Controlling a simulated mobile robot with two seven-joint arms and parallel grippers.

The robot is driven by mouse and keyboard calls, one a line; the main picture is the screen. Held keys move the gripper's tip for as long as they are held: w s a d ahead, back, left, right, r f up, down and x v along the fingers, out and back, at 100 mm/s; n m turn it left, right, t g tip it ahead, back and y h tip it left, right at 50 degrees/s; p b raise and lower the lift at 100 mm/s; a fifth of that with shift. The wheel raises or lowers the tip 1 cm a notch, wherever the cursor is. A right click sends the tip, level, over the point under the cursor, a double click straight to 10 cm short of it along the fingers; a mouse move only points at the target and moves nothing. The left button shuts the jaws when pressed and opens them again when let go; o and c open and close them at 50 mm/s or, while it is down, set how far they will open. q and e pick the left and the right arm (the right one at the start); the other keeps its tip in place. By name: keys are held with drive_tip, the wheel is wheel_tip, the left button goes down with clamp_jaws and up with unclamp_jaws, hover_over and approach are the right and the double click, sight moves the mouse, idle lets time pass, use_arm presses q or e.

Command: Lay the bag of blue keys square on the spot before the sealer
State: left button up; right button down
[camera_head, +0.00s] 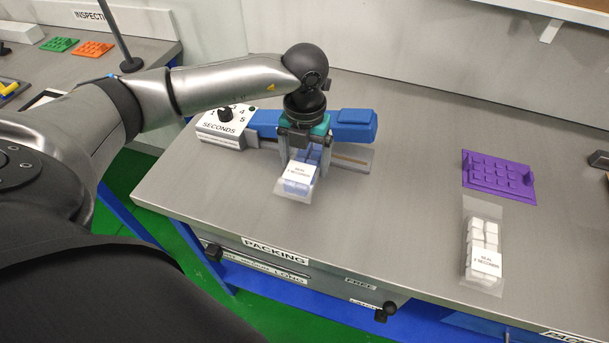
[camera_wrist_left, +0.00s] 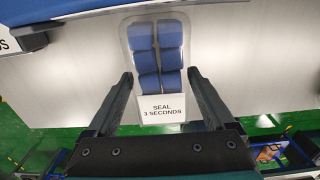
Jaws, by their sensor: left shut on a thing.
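The bag of blue keys (camera_head: 297,178) is a clear bag with a white label reading "SEAL 3 SECONDS". It hangs from my left gripper (camera_head: 304,152), in front of the sealer (camera_head: 352,124), a blue and grey device with a seconds dial. In the left wrist view the bag (camera_wrist_left: 158,55) shows two columns of blue keys, with the label between the fingers. My left gripper is shut on the bag. The arm hides part of the sealer, and the gripper and bag hide the bench below. I cannot tell whether the bag touches it. My right gripper is not in view.
On the same bench, a purple key tray (camera_head: 498,178) and a bag of white keys (camera_head: 484,245) lie to the right. The bench top (camera_head: 410,205) between them and the sealer is clear. The bench's front edge carries a "PACKING" label (camera_head: 275,252).

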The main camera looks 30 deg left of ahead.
sight(305, 160)
use_arm(q)
drive_tip(key=shift+f+b, duration=0.3)
drive_tip(key=shift+f, duration=2)
drive_tip(key=shift+f, duration=0.15)
drive_tip(key=o, duration=1.3)
drive_tip(key=shift+r, duration=0.25)
wheel_tip(305, 160, up, 12)
drive_tip(key=shift+f+p, duration=0.1)
drive_tip(key=shift+p, duration=0.55)
